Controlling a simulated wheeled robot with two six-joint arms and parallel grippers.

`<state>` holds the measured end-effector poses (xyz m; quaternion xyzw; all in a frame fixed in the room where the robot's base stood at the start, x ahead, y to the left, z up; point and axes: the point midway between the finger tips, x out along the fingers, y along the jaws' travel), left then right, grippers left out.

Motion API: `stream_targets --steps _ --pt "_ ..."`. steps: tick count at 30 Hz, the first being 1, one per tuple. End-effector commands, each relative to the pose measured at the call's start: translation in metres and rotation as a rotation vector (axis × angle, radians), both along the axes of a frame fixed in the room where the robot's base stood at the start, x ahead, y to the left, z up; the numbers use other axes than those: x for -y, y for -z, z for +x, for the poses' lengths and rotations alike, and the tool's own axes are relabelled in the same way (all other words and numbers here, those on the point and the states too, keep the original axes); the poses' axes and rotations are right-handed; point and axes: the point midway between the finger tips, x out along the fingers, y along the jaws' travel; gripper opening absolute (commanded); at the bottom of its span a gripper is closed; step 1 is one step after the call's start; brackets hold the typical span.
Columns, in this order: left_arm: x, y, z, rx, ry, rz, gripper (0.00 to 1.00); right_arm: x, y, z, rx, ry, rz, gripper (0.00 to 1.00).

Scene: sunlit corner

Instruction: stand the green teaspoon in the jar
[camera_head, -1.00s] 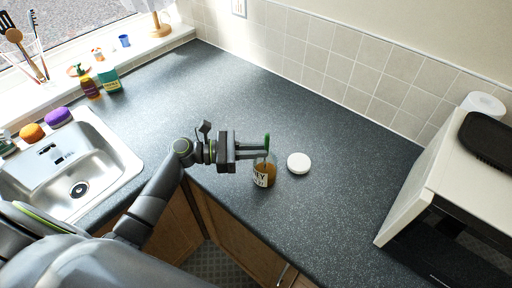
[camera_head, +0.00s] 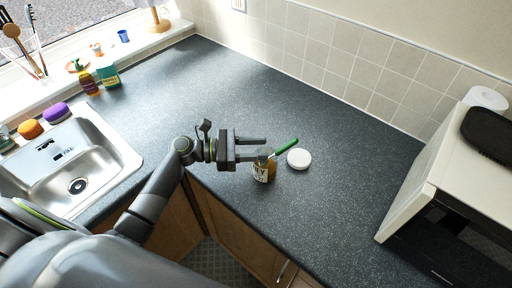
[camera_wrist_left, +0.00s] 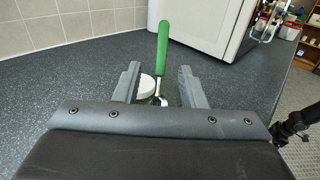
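The green teaspoon (camera_head: 285,147) leans in the honey jar (camera_head: 264,171), its handle sticking out and tilted to the right over the rim in the head view. The jar is amber with a white label and stands on the counter. My left gripper (camera_head: 266,149) is open, its fingers above and beside the jar mouth. In the left wrist view the spoon's green handle (camera_wrist_left: 162,48) rises between the two spread fingers (camera_wrist_left: 160,84), touching neither visibly. The spoon's bowl is hidden or unclear inside the jar.
A round white lid (camera_head: 299,158) lies on the counter right of the jar. A white microwave-like appliance (camera_head: 419,190) stands at the right. The sink (camera_head: 75,165) is at the left. The counter behind the jar is clear.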

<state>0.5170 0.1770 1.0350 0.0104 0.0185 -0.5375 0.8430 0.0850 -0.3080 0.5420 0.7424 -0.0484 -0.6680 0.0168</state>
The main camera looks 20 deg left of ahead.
Motion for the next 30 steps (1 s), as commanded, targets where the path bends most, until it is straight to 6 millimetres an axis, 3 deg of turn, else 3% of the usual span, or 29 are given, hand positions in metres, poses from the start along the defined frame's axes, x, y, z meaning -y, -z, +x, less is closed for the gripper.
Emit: stream_targets --steps 11,30 --pt "-0.010 0.002 -0.004 0.000 -0.001 0.003 0.37 -0.003 0.005 0.000 0.000 0.002 0.004 0.90" --pt "-0.112 -0.001 -0.052 -0.004 0.000 0.006 0.37 -0.004 0.044 0.000 0.000 0.002 0.004 0.90"
